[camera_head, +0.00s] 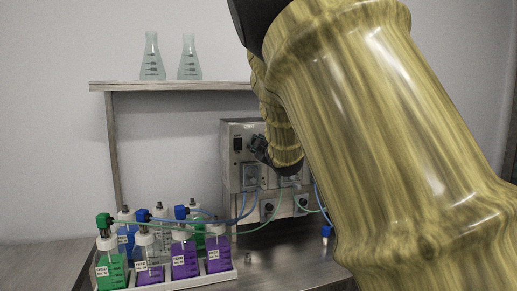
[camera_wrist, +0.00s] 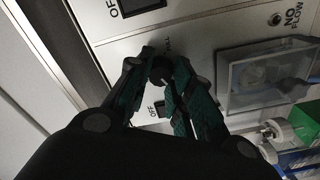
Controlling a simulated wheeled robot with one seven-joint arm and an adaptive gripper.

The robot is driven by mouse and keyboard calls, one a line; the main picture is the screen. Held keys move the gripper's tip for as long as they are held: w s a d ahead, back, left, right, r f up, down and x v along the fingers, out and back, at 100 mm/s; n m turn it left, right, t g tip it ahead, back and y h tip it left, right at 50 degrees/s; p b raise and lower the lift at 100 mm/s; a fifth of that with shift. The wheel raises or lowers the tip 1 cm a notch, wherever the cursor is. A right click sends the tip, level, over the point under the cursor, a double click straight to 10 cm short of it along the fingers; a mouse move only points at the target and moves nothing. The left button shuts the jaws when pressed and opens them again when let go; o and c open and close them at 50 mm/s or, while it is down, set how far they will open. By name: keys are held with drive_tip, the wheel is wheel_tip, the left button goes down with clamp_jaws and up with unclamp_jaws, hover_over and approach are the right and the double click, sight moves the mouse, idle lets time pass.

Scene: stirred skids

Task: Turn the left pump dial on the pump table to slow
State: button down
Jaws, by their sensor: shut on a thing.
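The grey pump unit (camera_head: 231,185) stands on the metal table. My gripper (camera_head: 258,148) is at the upper front of the unit, right of a black switch (camera_head: 238,144). In the wrist view my gripper (camera_wrist: 160,78) is shut on a small round black knob (camera_wrist: 161,70), with dark green fingertips on either side of it. The lettering around the knob is partly covered; "OFF" shows close by. The knob's setting cannot be read. Two other black knobs, left (camera_head: 268,207) and right (camera_head: 302,203), sit low on the front, clear of my gripper.
A clear-covered pump head (camera_wrist: 262,78) and a "NO FLOW" lamp (camera_wrist: 275,19) are right of the knob in the wrist view. A white tray (camera_head: 205,281) of green, blue and purple bottles stands front left, with tubes to the unit. Two flasks (camera_head: 152,60) stand on a shelf (camera_head: 160,87).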

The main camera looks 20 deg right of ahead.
idle(0.5)
drive_tip(key=c, duration=1.2)
unclamp_jaws()
drive_tip(key=shift+c, duration=0.2)
drive_tip(key=shift+s, duration=0.1)
drive_tip(key=s, duration=1.1)
drive_tip(key=shift+s+d, duration=0.25)
drive_tip(key=shift+s, duration=0.15)
